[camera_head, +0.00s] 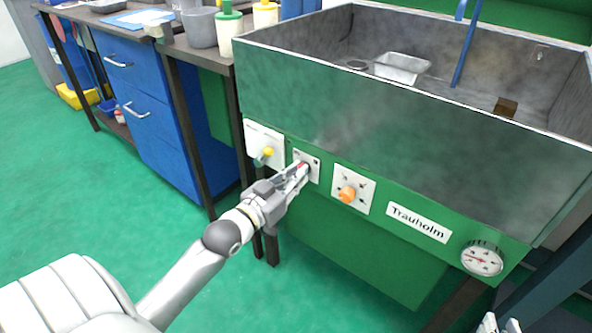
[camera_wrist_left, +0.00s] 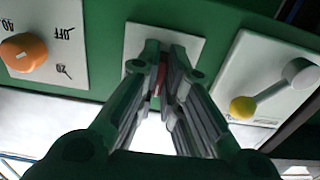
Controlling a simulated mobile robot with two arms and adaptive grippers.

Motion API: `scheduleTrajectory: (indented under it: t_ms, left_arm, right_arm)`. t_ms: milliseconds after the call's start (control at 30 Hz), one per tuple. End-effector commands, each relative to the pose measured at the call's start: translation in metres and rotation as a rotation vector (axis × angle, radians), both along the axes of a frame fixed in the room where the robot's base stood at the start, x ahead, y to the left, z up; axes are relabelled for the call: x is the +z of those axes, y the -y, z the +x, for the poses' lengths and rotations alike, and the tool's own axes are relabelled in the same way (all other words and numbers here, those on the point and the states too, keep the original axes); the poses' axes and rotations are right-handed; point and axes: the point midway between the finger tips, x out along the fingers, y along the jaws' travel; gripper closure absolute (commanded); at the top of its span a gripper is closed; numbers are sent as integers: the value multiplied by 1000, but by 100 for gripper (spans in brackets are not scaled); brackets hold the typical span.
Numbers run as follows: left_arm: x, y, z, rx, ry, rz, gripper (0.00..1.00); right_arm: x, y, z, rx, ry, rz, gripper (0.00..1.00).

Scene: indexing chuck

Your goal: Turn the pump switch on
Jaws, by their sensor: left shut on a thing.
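The pump switch, a small red part on a white plate (camera_head: 313,170), sits on the green front panel between the yellow-knobbed lever and the orange dial. My left gripper (camera_head: 301,169) reaches the plate and is shut on the red switch. In the left wrist view, the fingers (camera_wrist_left: 163,75) close around the red switch (camera_wrist_left: 160,82) in front of its white plate (camera_wrist_left: 183,48). The fingers hide most of the switch, so its position cannot be read. Part of what looks like my right gripper (camera_head: 498,324) shows at the bottom edge; its fingers are mostly cut off.
A lever with a yellow ball (camera_head: 268,152) is close to the left of the switch. An orange dial (camera_head: 346,195) is to its right, then a gauge (camera_head: 482,260). The metal basin (camera_head: 400,115) stands above the panel. Blue drawers (camera_head: 150,112) stand at left.

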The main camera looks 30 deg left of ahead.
Motion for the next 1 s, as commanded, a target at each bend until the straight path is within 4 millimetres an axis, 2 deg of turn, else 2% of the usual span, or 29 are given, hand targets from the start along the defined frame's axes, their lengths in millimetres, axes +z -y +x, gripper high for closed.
scheduleTrajectory:
  t_ms: [167, 300, 500, 633, 1000]
  left_arm:
    - [3, 0, 0, 0, 5, 91, 100]
    - [3, -1, 0, -1, 11, 163, 100]
    - [3, -1, 0, -1, 20, 265, 100]
    - [3, -1, 0, -1, 25, 328, 100]
    - [2, -2, 0, 0, 37, 470, 100]
  right_arm:
    - [-40, 14, -30, -19, -263, -62, 77]
    - [-67, 27, -62, -34, -468, -108, 77]
    - [-93, 46, -119, -55, -758, -169, 77]
    - [-102, 57, -159, -68, -935, -204, 77]
    - [-86, 56, -155, -67, -921, -200, 77]
